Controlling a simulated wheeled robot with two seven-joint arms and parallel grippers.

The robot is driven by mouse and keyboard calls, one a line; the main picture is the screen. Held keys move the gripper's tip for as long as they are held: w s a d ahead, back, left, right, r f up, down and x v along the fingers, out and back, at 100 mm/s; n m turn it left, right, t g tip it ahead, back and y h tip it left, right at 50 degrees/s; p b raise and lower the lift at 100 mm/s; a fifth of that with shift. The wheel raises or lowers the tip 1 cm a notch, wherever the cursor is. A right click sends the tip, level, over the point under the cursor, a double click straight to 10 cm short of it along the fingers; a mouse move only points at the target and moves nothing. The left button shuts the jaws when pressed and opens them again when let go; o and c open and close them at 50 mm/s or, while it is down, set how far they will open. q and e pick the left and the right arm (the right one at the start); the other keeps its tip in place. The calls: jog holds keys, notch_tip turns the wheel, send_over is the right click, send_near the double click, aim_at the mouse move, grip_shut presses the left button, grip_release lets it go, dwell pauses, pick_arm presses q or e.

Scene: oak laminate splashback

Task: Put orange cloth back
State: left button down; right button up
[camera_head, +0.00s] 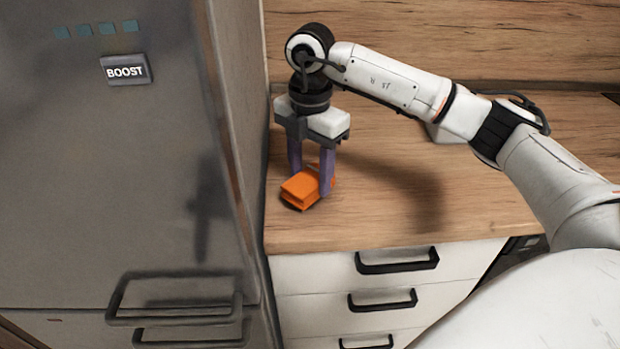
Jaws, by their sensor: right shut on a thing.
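The orange cloth (301,188) is a folded, thick bundle at the left end of the wooden counter, close to the tall grey cabinet. My right gripper (311,180) points down over it, with its two purple fingers shut on the cloth. One finger stands in front of the cloth and the other is on its far left side. The cloth is at or just above the counter top; I cannot tell whether it touches. My left gripper is not in view.
The tall grey cabinet (100,180) with a BOOST label (126,70) walls off the left side. The wooden counter (370,215) is clear in front and to the right of the cloth. White drawers (310,275) with black handles are below. A wooden splashback (420,40) stands behind.

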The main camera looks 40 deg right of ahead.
aim_at(310, 177)
jog(key=shift+f, duration=1.05)
jog(key=o, duration=1)
notch_tip(310, 177, up, 12)
jog(key=shift+r, duration=0.15)
